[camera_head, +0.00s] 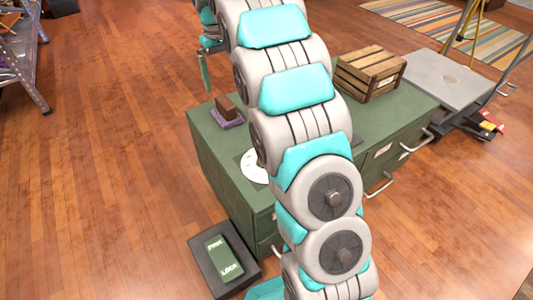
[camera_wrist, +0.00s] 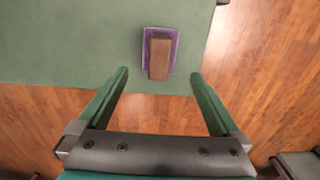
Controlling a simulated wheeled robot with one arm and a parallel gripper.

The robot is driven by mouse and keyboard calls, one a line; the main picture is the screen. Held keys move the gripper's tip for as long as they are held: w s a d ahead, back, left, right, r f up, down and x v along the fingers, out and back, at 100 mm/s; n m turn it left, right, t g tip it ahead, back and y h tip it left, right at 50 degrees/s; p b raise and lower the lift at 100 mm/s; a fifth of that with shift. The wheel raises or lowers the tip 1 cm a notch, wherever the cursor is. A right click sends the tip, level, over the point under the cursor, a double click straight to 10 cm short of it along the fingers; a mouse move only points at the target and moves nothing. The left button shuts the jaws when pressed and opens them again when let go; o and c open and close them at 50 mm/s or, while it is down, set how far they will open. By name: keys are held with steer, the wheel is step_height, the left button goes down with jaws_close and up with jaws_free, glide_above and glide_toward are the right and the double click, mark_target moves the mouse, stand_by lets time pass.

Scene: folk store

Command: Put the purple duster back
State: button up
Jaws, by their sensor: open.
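The purple duster (camera_head: 228,118) has a brown block-shaped handle on a purple pad. It rests on the green cabinet top (camera_head: 203,133), near its far left corner. In the wrist view the duster (camera_wrist: 159,55) lies near the cabinet's edge, its long side pointing toward me. My gripper (camera_wrist: 160,76) is open and empty. Its two green fingers point toward the duster from either side, with the duster ahead of and between their line. Part of my gripper (camera_head: 206,68) shows in the head view beyond the cabinet's far left corner, apart from the duster.
A white round thing (camera_head: 254,166) is partly hidden behind my arm on the cabinet. A wooden crate (camera_head: 370,74) stands on the cabinet's right. A dark tray (camera_head: 202,252) with a green lettered block (camera_head: 223,257) is at front left. A grey platform (camera_head: 452,78) stands right.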

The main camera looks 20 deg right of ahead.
steer(key=s+m+g, duration=0.1)
steer(key=s, duration=2.3)
steer(key=s+f, duration=0.3)
steer(key=s, duration=0.7)
steer(key=s+f+m, duration=0.1)
steer(key=s+f, duration=0.2)
steer(key=s, duration=0.8)
steer(key=shift+s+f+g, duration=0.15)
steer(key=shift+f+g, duration=0.15)
steer(key=shift+g, duration=0.1)
